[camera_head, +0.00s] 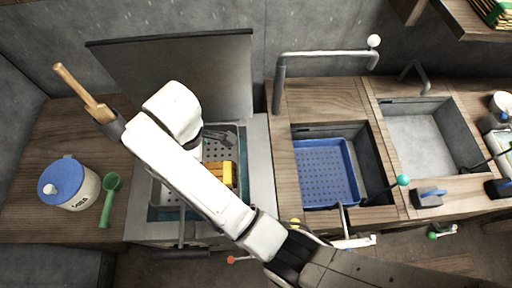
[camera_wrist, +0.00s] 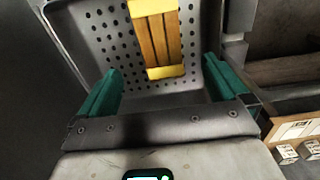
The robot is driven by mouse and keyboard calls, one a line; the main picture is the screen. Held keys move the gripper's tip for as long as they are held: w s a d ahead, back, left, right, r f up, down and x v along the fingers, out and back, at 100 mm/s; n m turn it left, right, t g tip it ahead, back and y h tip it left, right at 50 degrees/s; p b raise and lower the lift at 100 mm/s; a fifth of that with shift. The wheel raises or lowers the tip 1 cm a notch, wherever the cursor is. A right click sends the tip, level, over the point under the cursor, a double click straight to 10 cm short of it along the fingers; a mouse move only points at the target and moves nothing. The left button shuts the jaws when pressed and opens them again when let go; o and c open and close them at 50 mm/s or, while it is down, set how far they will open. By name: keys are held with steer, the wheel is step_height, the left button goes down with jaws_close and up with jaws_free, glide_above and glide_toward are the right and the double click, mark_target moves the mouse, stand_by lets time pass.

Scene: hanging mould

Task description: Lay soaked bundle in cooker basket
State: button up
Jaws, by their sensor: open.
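The bundle (camera_wrist: 155,42), brown sticks with yellow bands at both ends, lies in the perforated grey cooker basket (camera_wrist: 98,35). In the head view the bundle (camera_head: 228,174) shows partly beside my white arm, inside the basket (camera_head: 216,152) at the left of the counter. My gripper (camera_wrist: 163,88) is open, with its two green fingers apart on either side, below the bundle in the wrist view. Nothing is held between them. In the head view my arm hides part of the basket and most of my gripper.
Left of the cooker stand a white tub with a blue lid (camera_head: 70,184), a green scoop (camera_head: 109,200) and a wooden-handled tool (camera_head: 88,95). A raised grey lid (camera_head: 180,75) stands behind the cooker. To the right are a blue perforated tray (camera_head: 326,172) in a sink and an empty sink (camera_head: 425,140).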

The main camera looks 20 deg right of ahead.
steer(key=s+d+f+m, duration=0.2)
steer(key=d, duration=0.4)
steer(key=s+d+f+m, duration=0.2)
steer(key=s+d, duration=0.1)
steer(key=d, duration=0.3)
steer(key=s+d+f+m, duration=0.2)
steer(key=s+d+m, duration=0.1)
steer(key=d, duration=0.3)
steer(key=shift+s+d+f, duration=0.1)
steer(key=shift+d, duration=0.3)
steer(key=s+d+m, duration=0.2)
steer(key=s+d, duration=0.1)
steer(key=s, duration=0.2)
steer(key=s+d+m, duration=0.3)
steer(key=s, duration=0.2)
steer(key=s+d+m+t, duration=0.1)
steer(key=s+d+m, duration=0.1)
steer(key=s, duration=0.4)
steer(key=shift+s+d+m, duration=0.1)
steer(key=shift+d+m, duration=0.3)
steer(key=shift+d, duration=0.35)
